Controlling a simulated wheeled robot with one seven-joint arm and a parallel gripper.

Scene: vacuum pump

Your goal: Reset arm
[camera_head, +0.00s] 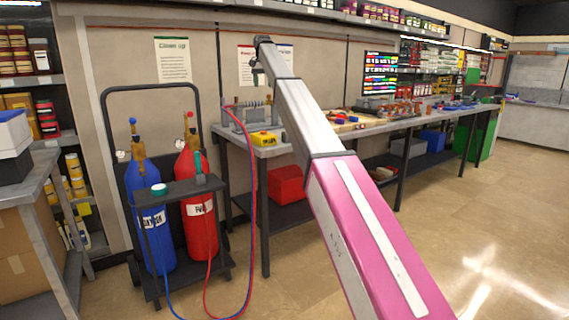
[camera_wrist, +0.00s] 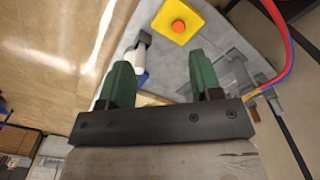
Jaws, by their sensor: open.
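In the wrist view my gripper (camera_wrist: 161,76) points at the workbench with its two green fingers spread apart. Nothing is between the fingers. Beyond them, a yellow box with a round orange-red button (camera_wrist: 178,26) lies on the grey bench top (camera_wrist: 215,38). In the head view my pink and grey arm reaches up over the bench, and I cannot make out the fingers there. The yellow box (camera_head: 264,139) also shows there, on the near left end of the bench. I cannot make out a vacuum pump for certain.
A cart (camera_head: 185,189) with a blue cylinder (camera_head: 145,215) and a red cylinder (camera_head: 197,205) stands left of the bench. Red and blue hoses (camera_head: 252,215) hang from the bench to the floor. A red bin (camera_head: 287,184) sits below. Floor to the right is clear.

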